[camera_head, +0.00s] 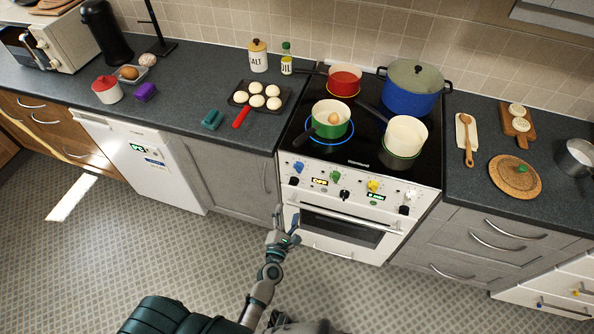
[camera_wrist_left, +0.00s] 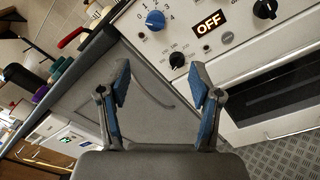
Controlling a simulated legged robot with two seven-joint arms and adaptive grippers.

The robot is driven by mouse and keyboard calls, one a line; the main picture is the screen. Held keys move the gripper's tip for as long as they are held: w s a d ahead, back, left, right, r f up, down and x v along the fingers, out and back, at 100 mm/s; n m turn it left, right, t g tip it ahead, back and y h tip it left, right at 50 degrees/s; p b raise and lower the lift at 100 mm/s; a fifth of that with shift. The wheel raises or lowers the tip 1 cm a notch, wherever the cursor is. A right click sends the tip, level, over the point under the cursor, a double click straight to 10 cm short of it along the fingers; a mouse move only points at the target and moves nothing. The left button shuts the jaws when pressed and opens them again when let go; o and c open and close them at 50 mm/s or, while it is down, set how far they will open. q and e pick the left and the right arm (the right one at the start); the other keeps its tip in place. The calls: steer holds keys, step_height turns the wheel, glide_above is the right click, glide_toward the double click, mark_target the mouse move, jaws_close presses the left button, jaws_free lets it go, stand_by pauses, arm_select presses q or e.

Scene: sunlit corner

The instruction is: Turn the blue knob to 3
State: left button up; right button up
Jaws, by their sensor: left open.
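The blue knob (camera_head: 298,167) is at the left end of the white stove's front panel (camera_head: 325,183). My right gripper is not in view.
Green (camera_head: 335,175) and yellow (camera_head: 373,185) knobs share the panel. A black knob (camera_wrist_left: 177,60) and an OFF display (camera_wrist_left: 210,22) are near the blue knob. The oven handle (camera_head: 350,217) sticks out below. Pots stand on the hob (camera_head: 306,118). The floor in front is clear.

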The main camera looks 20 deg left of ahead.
arm_select(q)
glide_toward(298, 171)
steer(key=w, duration=0.2)
steer(key=shift+n, duration=0.4)
steer(key=w, duration=0.6)
steer(key=shift+a+f, duration=0.2)
steer(key=shift+a, duration=0.1)
steer(key=shift+w+a, duration=0.1)
steer(key=shift+w, duration=0.7)
steer(key=shift+r, duration=0.1)
steer(key=shift+c, duration=0.6)
steer(key=c, duration=1)
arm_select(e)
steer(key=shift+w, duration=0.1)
